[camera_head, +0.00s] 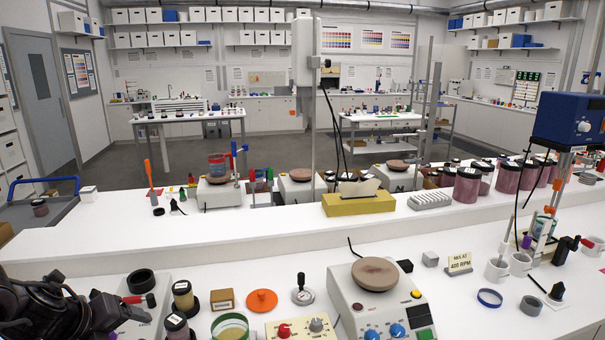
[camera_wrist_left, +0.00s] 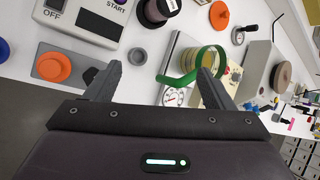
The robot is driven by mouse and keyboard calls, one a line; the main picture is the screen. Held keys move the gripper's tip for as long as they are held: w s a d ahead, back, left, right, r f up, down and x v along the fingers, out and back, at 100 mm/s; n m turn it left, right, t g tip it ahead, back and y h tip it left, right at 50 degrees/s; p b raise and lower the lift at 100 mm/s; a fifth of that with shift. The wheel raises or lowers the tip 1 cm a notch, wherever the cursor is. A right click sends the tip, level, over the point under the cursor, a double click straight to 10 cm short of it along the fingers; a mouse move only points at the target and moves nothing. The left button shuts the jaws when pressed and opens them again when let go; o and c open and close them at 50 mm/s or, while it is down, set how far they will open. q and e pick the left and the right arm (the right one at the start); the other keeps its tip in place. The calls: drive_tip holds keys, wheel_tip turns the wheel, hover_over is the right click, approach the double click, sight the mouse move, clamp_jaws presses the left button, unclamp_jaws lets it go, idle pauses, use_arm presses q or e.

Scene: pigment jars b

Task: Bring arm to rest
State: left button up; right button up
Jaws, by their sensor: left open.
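My left arm (camera_head: 45,308) comes in at the lower left of the head view, low over the front bench. Its gripper (camera_head: 112,308) points right, near a small red-tipped black item. In the left wrist view my left gripper (camera_wrist_left: 155,82) has its two fingers wide apart, with nothing held between them. A green ring (camera_wrist_left: 190,66) shows close to the right finger there; whether they touch I cannot tell. In the head view a green-rimmed glass vessel (camera_head: 230,326) stands right of the gripper. My right arm and gripper are not in view.
Jars (camera_head: 183,296), an orange disc (camera_head: 262,300) and a hotplate stirrer (camera_head: 378,295) crowd the bench right of my left gripper. In the wrist view an orange knob (camera_wrist_left: 52,67) lies left of the fingers. The raised rear shelf (camera_head: 110,228) has bare room at left.

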use_arm(q)
drive_tip(key=s+d+f+n+t+y, duration=0.1)
drive_tip(key=s+d+f+n, duration=0.25)
drive_tip(key=f+n, duration=0.35)
drive_tip(key=s+d+f+n+t+y, duration=0.1)
drive_tip(key=s+d+f+n, duration=0.1)
drive_tip(key=s+f+n, duration=0.45)
drive_tip(key=s+d+n+g, duration=0.5)
drive_tip(key=s+d+n, duration=0.45)
drive_tip(key=n, duration=0.35)
wheel_tip(320, 180, down, 37)
drive_tip(key=g+b, duration=0.2)
drive_tip(key=b, duration=0.7)
drive_tip(key=s+a+f+b, duration=0.2)
drive_tip(key=s+f+b, duration=0.2)
drive_tip(key=s+f, duration=0.6)
drive_tip(key=s+a+f+g+b, duration=0.1)
drive_tip(key=s+f+b, duration=0.3)
drive_tip(key=s+f, duration=0.7)
wheel_tip(320, 180, down, 8)
drive_tip(key=shift+s+a, duration=0.2)
drive_tip(key=shift+a, duration=0.15)
